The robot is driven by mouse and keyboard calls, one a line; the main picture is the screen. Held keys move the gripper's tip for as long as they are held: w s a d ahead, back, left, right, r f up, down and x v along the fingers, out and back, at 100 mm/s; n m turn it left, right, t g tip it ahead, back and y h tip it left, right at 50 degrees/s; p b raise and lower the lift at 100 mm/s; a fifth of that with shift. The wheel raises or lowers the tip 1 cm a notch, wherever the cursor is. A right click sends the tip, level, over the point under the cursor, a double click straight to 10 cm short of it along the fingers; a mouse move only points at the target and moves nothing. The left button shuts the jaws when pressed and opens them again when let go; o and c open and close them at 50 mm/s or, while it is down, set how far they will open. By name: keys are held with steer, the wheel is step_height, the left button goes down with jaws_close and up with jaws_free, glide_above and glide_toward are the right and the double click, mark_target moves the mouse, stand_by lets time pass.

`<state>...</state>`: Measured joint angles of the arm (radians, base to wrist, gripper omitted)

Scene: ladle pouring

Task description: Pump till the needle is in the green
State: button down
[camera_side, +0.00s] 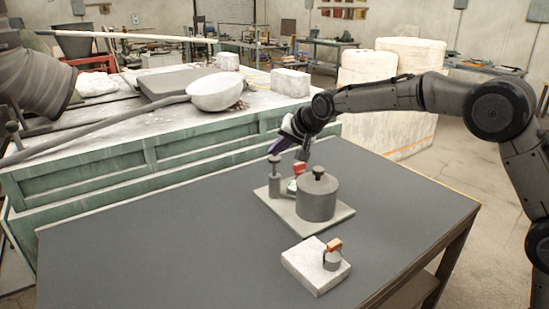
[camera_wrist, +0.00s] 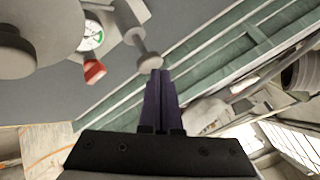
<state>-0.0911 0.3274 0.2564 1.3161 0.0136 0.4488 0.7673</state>
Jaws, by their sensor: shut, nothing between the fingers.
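A grey pump (camera_side: 274,187) with a knob on its upright rod stands on a light base plate (camera_side: 335,225), left of a grey tank (camera_side: 317,200). In the wrist view the pump knob (camera_wrist: 150,62) is right at my fingertips. My gripper (camera_side: 272,150) is shut and empty, its purple fingers just above the knob; I cannot tell whether they touch. A round gauge (camera_wrist: 90,37) with a white face and some green sits between pump and tank. Its needle is too small to read. A red handle (camera_wrist: 94,72) is beside the gauge.
A pale block (camera_side: 305,268) with a small orange-topped fitting (camera_side: 332,257) lies near the front edge of the dark table (camera_side: 150,240). The table's left side is clear. A green bench (camera_side: 120,165) with a large ladle (camera_side: 215,92) stands behind.

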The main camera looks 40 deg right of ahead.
mark_target(277, 159)
steer(key=shift+r, duration=0.45)
steer(key=shift+r, duration=2.55)
